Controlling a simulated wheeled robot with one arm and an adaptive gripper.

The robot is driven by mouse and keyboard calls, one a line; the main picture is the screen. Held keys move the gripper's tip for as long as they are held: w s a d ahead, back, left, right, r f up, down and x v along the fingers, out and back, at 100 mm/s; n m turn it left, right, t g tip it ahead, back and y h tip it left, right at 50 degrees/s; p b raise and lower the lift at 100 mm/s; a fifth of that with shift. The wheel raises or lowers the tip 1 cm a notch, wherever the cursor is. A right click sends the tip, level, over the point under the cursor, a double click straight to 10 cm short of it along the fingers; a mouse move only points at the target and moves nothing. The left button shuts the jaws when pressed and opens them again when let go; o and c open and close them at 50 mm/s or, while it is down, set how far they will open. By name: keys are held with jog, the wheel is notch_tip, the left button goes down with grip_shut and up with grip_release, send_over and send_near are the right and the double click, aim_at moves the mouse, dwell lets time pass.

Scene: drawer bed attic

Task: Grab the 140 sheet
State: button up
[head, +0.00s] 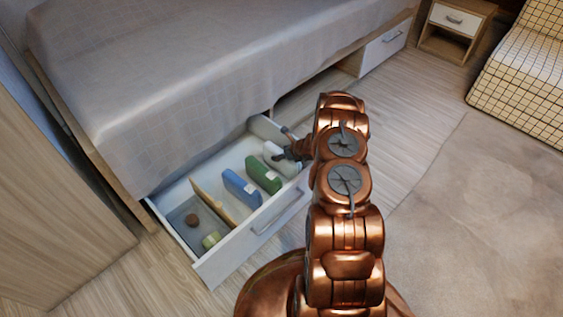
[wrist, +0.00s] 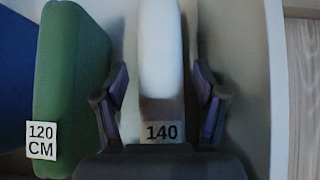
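The 140 sheet is a white folded bundle (wrist: 161,60) with a "140" label (wrist: 162,132), standing in the drawer. In the head view the white sheet (head: 279,157) is at the right end of the row, partly hidden by my gripper (head: 287,150). In the wrist view my gripper (wrist: 164,95) is open, with one finger on each side of the sheet. A gap shows on the left side; on the right the finger is close, and I cannot tell if it touches.
The open drawer (head: 213,273) under the bed (head: 200,70) also holds a green sheet (head: 263,174) labelled 120 CM, a blue sheet (head: 241,188), a wooden divider (head: 213,204) and small items. The drawer's side wall (wrist: 233,60) is close on the right.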

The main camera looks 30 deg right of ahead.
grip_shut()
dwell(0.3)
dwell(0.4)
